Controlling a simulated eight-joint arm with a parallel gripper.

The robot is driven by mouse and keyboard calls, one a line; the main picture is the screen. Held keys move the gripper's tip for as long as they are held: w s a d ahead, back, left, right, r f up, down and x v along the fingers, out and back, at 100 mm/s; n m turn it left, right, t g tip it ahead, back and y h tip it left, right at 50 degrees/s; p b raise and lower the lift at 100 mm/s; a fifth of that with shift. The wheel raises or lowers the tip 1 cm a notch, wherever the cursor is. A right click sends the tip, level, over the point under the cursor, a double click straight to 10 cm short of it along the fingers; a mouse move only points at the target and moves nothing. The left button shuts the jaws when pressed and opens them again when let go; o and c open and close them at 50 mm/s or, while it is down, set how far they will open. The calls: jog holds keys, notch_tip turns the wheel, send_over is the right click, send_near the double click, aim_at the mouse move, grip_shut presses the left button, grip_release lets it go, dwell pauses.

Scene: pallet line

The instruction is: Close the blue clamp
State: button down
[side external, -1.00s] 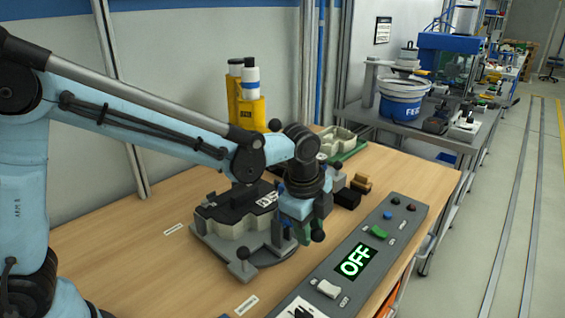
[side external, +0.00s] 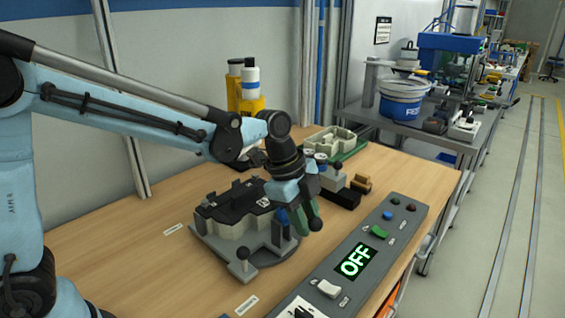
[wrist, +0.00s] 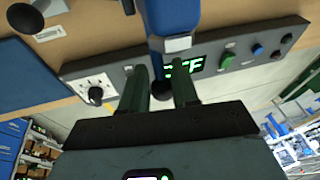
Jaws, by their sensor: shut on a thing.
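The fixture (side external: 236,228), grey with a black top plate, stands on a round base on the wooden table. The blue clamp (side external: 281,217) is at its right side, partly behind my gripper. My gripper (side external: 300,220) is tilted, its dark green fingers reaching down to the clamp's handle. The handle's black ball knob (side external: 316,224) shows just right of the fingers. In the wrist view the blue clamp (wrist: 172,18) extends from the top edge, and its black knob (wrist: 162,90) sits between the two fingers (wrist: 160,80). My gripper is shut on this handle.
A control panel (side external: 395,222) with an "OFF" display lies close to the right of the fixture. Yellow holders with bottles (side external: 247,100) stand at the wall. The table's front left is clear.

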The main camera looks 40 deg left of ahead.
jog(key=shift+a+r+n+h, duration=0.15)
jog(key=shift+a+r+h, duration=0.45)
jog(key=shift+h, duration=0.55)
jog(key=shift+a+r+n+h, duration=0.15)
jog(key=shift+a+r+h, duration=0.45)
jog(key=shift+h, duration=0.55)
jog(key=shift+f, duration=0.1)
jog(key=c, duration=0.9)
grip_release()
jog(key=shift+r, duration=0.35)
notch_tip(320, 180, up, 4)
jog(key=shift+f, duration=0.2)
jog(key=s+d+r, duration=0.6)
jog(key=s+d, duration=0.2)
jog(key=shift+d+r, duration=0.15)
jog(key=shift+r, duration=0.25)
jog(key=shift+s, duration=0.1)
